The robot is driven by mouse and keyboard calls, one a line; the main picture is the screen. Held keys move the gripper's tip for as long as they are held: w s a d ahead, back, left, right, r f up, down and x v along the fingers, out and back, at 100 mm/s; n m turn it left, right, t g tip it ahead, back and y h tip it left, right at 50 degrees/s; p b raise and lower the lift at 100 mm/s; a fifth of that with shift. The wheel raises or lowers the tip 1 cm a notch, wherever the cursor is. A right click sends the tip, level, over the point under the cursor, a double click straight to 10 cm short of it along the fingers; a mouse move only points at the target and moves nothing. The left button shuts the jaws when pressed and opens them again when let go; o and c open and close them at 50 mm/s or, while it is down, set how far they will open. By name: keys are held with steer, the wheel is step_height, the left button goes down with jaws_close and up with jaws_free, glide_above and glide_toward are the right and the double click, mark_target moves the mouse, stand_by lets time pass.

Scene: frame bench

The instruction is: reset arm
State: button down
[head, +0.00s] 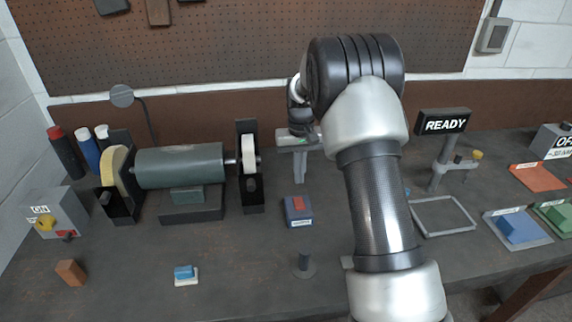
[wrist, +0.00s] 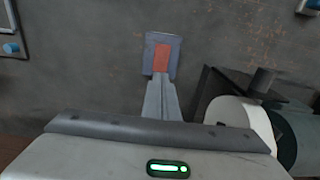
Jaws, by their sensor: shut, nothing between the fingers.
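My gripper (head: 299,180) is shut and empty, its fingers pointing down above the bench just right of the grinder. In the wrist view the closed fingers (wrist: 158,84) appear in front of a blue-grey block with a red patch (wrist: 162,49). In the head view that block (head: 298,211) sits on the bench in front of the fingertips, and they look apart from it. My arm crosses the right-centre of the head view and hides part of the bench behind it.
A bench grinder (head: 180,167) with two wheels stands left of my gripper. A READY sign (head: 445,122) on a stand, an empty grey frame (head: 442,217) and coloured blocks on pads are at right. A short dark peg (head: 304,264) stands near the front.

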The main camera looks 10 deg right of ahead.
steer(key=s+r+t, duration=0.1)
steer(key=s+r, duration=0.5)
steer(key=r, duration=0.3)
steer(key=s+r+t, duration=0.1)
steer(key=s+r, duration=0.6)
steer(key=r, duration=0.2)
steer(key=s+r+t, duration=0.3)
steer(key=s, duration=1.8)
steer(key=shift+r+t, duration=0.15)
steer(key=shift+t, duration=0.15)
